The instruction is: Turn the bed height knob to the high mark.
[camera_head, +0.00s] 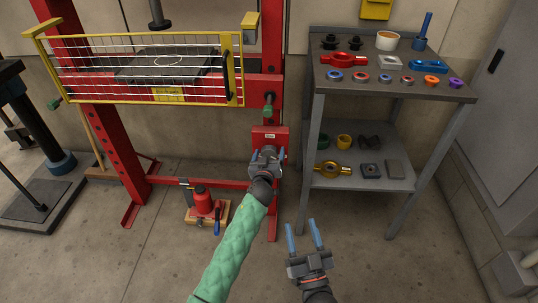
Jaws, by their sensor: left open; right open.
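A red panel (283,133) with a small pale label (270,136) is fixed on the right upright of the red press frame. My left gripper (267,155) is open in front of this panel, with its blue fingers pointing at it and spread to either side. The bed height knob is not clearly visible; the gripper covers the middle of the panel. I cannot tell whether the fingers touch anything, and no high mark can be read. My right gripper (301,226) is open and empty, lower and to the right, above the floor.
A yellow-framed guard (232,70) spans the press. A grey shelf cart (390,88) with rings, tools and a bowl (387,40) stands close on the right. A red bottle jack (203,200) sits at the frame's foot. The front floor is clear.

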